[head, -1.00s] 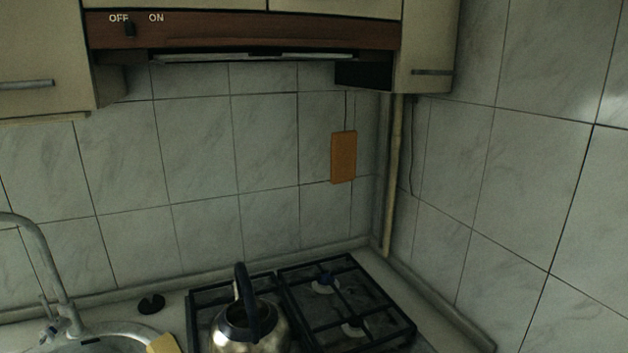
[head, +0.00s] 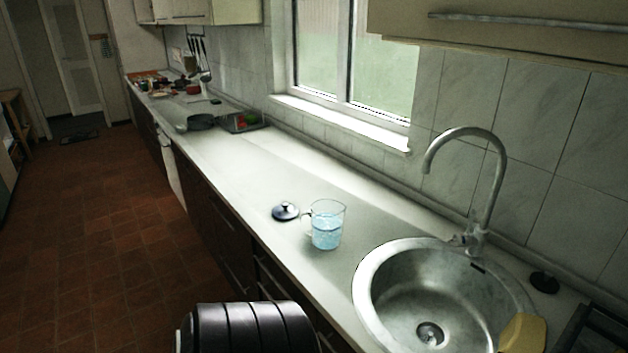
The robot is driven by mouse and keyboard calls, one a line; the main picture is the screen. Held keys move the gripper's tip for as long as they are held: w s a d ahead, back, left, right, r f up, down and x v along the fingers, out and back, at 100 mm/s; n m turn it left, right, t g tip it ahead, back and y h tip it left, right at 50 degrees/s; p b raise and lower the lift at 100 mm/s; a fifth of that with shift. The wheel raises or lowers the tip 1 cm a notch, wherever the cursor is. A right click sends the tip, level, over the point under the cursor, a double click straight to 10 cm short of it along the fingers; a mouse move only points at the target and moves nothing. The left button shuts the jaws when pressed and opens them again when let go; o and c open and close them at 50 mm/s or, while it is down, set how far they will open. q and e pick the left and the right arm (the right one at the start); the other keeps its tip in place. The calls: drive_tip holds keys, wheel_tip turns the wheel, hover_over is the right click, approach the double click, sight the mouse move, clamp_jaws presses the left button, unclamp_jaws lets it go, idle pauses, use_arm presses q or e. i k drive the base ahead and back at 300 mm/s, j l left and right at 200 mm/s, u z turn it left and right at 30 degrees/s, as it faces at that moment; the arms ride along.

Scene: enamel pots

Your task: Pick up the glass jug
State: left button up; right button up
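The glass jug (head: 326,226) stands upright on the light countertop, left of the sink. It is clear, with bluish liquid in it, and its handle is on its left side. A dark, ribbed cylindrical part, which looks like part of my own arm, shows at the bottom edge, below and to the left of the jug and apart from it. Neither gripper's fingers show in the head view.
A dark pot lid (head: 286,211) lies just left of the jug. A round steel sink (head: 385,285) with a tall faucet (head: 497,180) and a yellow sponge (head: 523,334) is to the right. A dark pan (head: 201,121) and a tray (head: 262,124) stand farther back. The counter between is clear.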

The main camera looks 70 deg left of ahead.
sight(320, 226)
drive_tip(key=u, duration=2.15)
